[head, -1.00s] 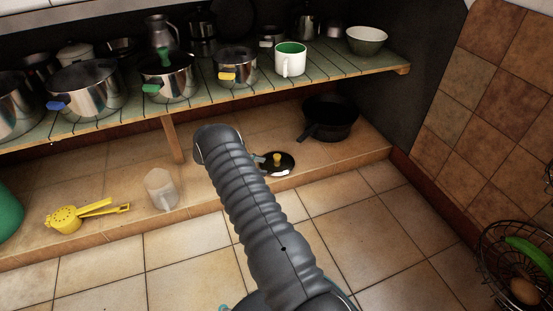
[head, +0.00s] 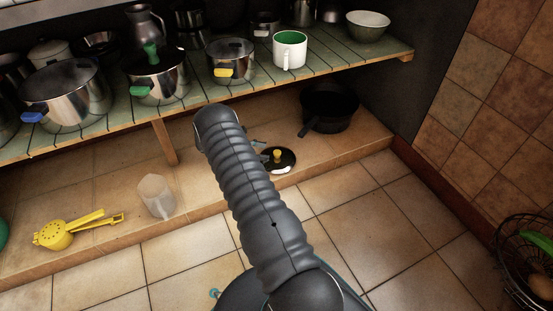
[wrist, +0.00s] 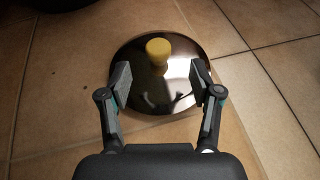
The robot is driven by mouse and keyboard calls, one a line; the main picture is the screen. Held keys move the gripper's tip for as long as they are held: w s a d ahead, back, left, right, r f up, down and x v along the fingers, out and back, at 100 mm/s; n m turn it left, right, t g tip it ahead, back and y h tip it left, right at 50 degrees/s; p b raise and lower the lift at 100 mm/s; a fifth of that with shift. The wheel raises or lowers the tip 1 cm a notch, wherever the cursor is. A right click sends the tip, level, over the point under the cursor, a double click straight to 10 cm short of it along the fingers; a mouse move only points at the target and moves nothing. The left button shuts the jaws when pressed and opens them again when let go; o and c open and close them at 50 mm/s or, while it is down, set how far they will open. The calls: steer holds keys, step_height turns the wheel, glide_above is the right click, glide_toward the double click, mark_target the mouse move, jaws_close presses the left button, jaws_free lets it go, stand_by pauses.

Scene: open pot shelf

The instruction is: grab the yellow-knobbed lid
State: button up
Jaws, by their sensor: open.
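The yellow-knobbed lid (head: 279,159) is a round, dark, shiny lid lying on the low tiled ledge beneath the shelf. In the wrist view the lid (wrist: 154,92) lies just ahead, with its yellow knob (wrist: 158,48) standing up near its far half. My gripper (wrist: 163,78) is open, its two fingers apart over the lid's left and right sides. The knob is beyond the fingertips and roughly centred between them. Nothing is held. In the head view my arm hides most of the gripper, and only a bit shows beside the lid.
A black pan (head: 329,108) stands on the ledge behind and right of the lid. A clear measuring cup (head: 156,196) and a yellow press (head: 75,229) are to the left. The slatted shelf (head: 335,62) above holds several pots and a green-lined white mug (head: 290,50).

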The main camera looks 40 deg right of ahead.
mark_target(277, 152)
steer(key=shift+x, duration=3.45)
steer(key=shift+w, duration=0.15)
jaws_close()
